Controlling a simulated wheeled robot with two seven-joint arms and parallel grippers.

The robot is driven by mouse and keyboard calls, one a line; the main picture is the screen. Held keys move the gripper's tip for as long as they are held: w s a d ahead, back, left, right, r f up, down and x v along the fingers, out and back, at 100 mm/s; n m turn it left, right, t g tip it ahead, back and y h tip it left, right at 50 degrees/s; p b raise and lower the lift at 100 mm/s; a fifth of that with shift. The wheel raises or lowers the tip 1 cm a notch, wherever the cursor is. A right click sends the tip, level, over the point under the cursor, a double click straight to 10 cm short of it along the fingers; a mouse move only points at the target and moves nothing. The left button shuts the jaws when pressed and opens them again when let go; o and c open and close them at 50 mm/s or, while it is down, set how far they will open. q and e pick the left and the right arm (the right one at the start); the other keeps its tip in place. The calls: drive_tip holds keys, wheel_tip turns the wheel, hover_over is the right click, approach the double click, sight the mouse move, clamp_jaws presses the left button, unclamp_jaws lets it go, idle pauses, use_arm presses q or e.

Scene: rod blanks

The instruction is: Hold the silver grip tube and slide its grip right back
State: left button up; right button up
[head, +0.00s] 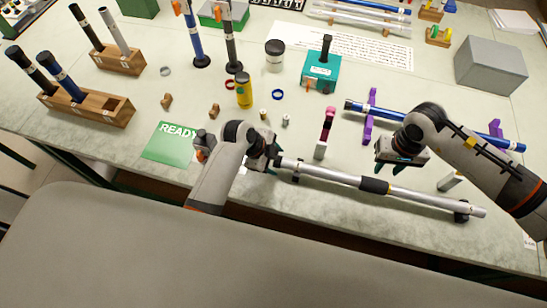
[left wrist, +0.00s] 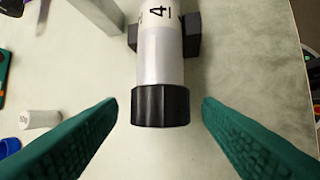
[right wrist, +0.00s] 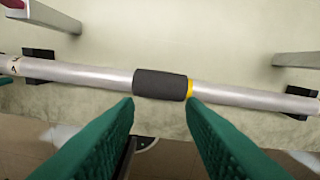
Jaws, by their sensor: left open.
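The silver grip tube (head: 330,173) lies slanting along the table's front edge on two black supports. Its dark grip (head: 374,186) is a sleeve around the middle of the tube; in the right wrist view the grip (right wrist: 160,84) has a yellow band at its right side. My left gripper (head: 264,166) is at the tube's left end, open; in the left wrist view the black end cap (left wrist: 160,106) is between its spread fingers, with gaps on both sides. My right gripper (right wrist: 160,102) is open, its fingers pointing at the grip from above, apparently not touching it.
A blue tube (head: 430,112) rests on purple stands behind my right gripper. A pink-topped block (head: 327,125) stands behind the silver tube. A green READY card (head: 171,143), wooden racks (head: 100,105) and a teal box (head: 321,72) are further left and back.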

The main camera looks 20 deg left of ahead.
use_arm(q)
drive_tip(key=shift+c, duration=0.4)
drive_tip(key=c, duration=0.9)
drive_tip(key=shift+c, duration=0.7)
use_arm(e)
drive_tip(key=o, duration=0.5)
